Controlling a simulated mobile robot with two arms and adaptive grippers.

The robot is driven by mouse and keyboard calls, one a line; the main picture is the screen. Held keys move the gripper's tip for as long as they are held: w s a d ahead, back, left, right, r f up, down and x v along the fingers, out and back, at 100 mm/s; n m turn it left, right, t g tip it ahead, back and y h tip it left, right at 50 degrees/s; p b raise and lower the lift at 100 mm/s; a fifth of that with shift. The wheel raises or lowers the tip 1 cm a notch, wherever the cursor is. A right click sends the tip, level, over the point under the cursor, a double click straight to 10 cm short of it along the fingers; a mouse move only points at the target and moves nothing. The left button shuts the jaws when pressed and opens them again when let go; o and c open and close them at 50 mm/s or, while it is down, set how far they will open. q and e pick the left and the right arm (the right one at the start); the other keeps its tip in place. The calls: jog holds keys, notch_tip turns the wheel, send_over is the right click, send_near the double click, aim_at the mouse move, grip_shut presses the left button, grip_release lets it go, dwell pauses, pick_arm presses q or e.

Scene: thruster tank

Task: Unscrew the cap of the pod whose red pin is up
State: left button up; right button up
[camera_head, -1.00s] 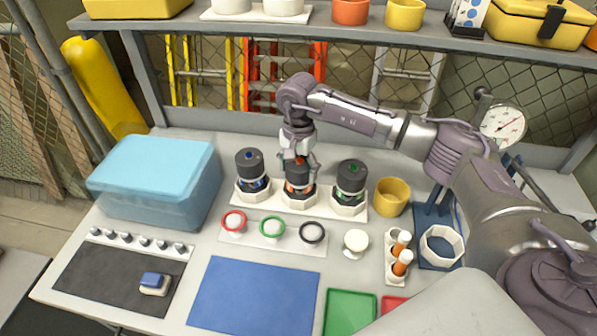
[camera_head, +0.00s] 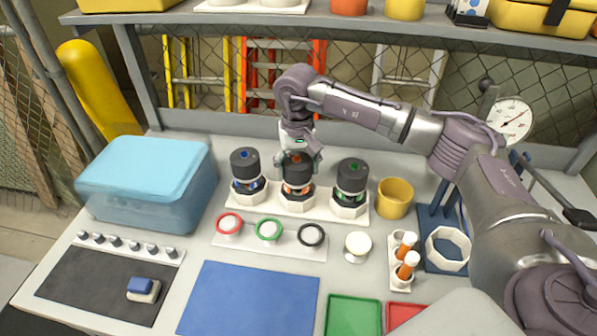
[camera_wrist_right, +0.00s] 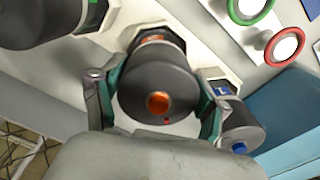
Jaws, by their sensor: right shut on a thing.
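Three dark-capped pods stand in a row on a white base: a blue-marked pod (camera_head: 246,163), an orange-marked pod (camera_head: 294,172) in the middle and a green-marked pod (camera_head: 351,173). My right gripper (camera_head: 300,160) comes down from above and is shut on the middle pod's cap. In the right wrist view its fingers (camera_wrist_right: 156,103) grip both sides of that cap (camera_wrist_right: 150,80). I cannot make out a red pin on the other pods. My left gripper is not in view.
A blue lidded bin (camera_head: 150,175) stands at the left. Red, green and black rings (camera_head: 268,229) lie in front of the pods. A yellow cup (camera_head: 395,198) stands right of the green-marked pod. A blue mat (camera_head: 250,300) is clear at the front.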

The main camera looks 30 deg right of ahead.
jog(key=n, duration=0.1)
jog(key=n+b, duration=0.1)
jog(key=n, duration=0.1)
jog(key=shift+w+a+n, duration=0.1)
jog(key=shift+a+n, duration=0.1)
jog(key=shift+n, duration=0.1)
jog(key=shift+n+b, duration=0.35)
jog(key=shift+n, duration=0.25)
jog(key=o, duration=0.7)
jog(key=shift+c, duration=0.2)
jog(key=o, duration=0.4)
jog(key=shift+w+a, duration=0.1)
jog(key=shift+a, duration=0.1)
jog(key=shift+o, duration=0.2)
jog(key=shift+d, duration=0.2)
